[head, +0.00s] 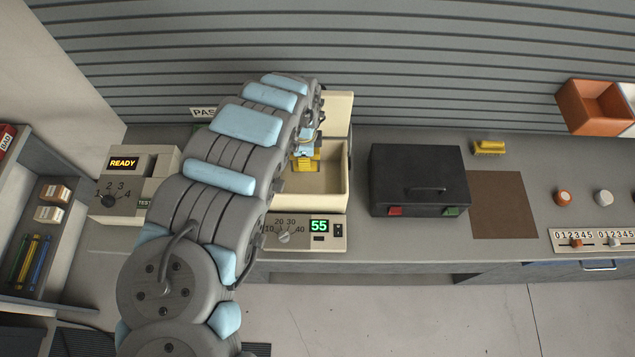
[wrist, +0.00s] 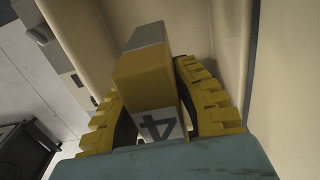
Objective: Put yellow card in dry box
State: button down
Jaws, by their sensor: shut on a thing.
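My gripper (head: 305,163) is shut on the yellow card (wrist: 147,82), a block-like piece with a grey end and a white label marked 4. The ridged yellow fingers press on both sides of it in the wrist view. The cream open-topped box (head: 310,203), which looks like the dry box, stands on the bench with its lid (head: 338,112) raised at the back. My gripper and the card are over or inside this box, close to its walls. Whether the card touches the floor of the box cannot be told. My arm hides the box's left part.
A panel with a dial and a green 55 display (head: 319,226) is at the box's front. A black case (head: 418,180) with a handle stands to the right, then a brown mat (head: 502,205) and a small yellow object (head: 488,147).

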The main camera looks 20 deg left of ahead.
jog(key=shift+w+d+f, duration=0.1)
jog(key=shift+d+f, duration=0.05)
jog(key=shift+f, duration=0.45)
notch_tip(320, 180, down, 4)
jog(key=shift+f, duration=0.45)
jog(key=shift+f, duration=0.15)
jog(key=shift+f, duration=1.75)
